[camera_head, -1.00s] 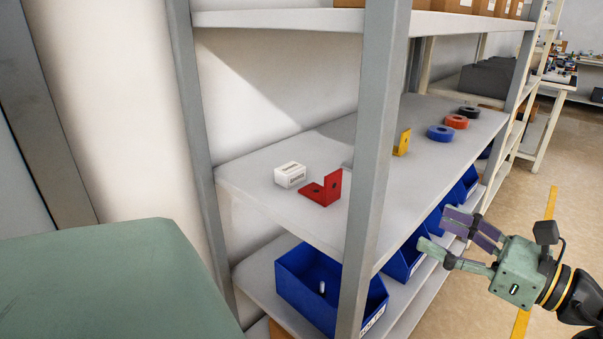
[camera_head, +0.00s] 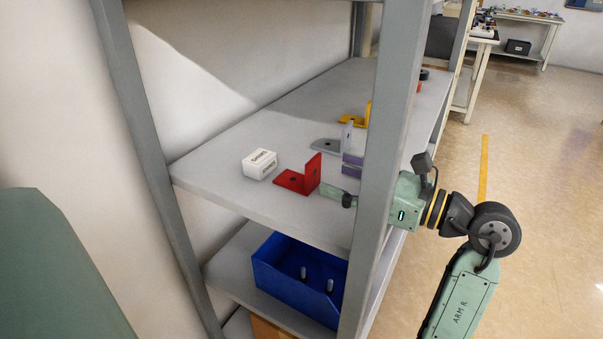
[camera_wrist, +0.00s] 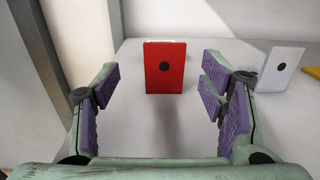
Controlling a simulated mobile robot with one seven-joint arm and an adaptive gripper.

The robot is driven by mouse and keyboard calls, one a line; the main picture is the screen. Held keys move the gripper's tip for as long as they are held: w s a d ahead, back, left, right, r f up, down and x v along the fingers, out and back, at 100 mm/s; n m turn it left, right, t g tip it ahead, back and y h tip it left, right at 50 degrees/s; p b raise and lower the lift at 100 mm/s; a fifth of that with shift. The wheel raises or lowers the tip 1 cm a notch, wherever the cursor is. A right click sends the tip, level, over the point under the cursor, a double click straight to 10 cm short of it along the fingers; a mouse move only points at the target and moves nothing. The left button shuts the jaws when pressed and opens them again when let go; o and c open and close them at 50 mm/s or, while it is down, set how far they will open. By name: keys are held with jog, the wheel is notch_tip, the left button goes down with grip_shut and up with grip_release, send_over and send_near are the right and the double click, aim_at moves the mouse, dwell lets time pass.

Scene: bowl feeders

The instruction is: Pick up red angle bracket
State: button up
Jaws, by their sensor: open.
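The red angle bracket (camera_head: 300,178) rests on the middle shelf, one leg flat and one upright. In the wrist view its upright face (camera_wrist: 165,68) with a dark hole stands ahead, between the lines of the two fingers. My gripper (camera_head: 338,179) is open and empty, reaching past the shelf post at the bracket's right side. In the wrist view the purple-padded fingers (camera_wrist: 163,100) are spread wide, with the bracket just beyond their tips. The post hides part of my gripper in the head view.
A white box (camera_head: 259,164) sits left of the bracket. A grey bracket (camera_head: 327,145) and a yellow bracket (camera_head: 356,119) stand behind it along the shelf. The grey post (camera_head: 385,150) rises at the shelf's front. A blue bin (camera_head: 296,280) is below.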

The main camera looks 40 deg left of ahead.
aim_at(315, 166)
jog(key=shift+w+p+x, duration=0.15)
jog(key=shift+p+x, duration=0.3)
jog(key=shift+x, duration=1.1)
jog(key=shift+w+p+x, duration=0.1)
jog(key=shift+p+x, duration=0.35)
jog(key=shift+x, duration=1.1)
jog(key=shift+c, duration=0.4)
jog(key=c, duration=1.3)
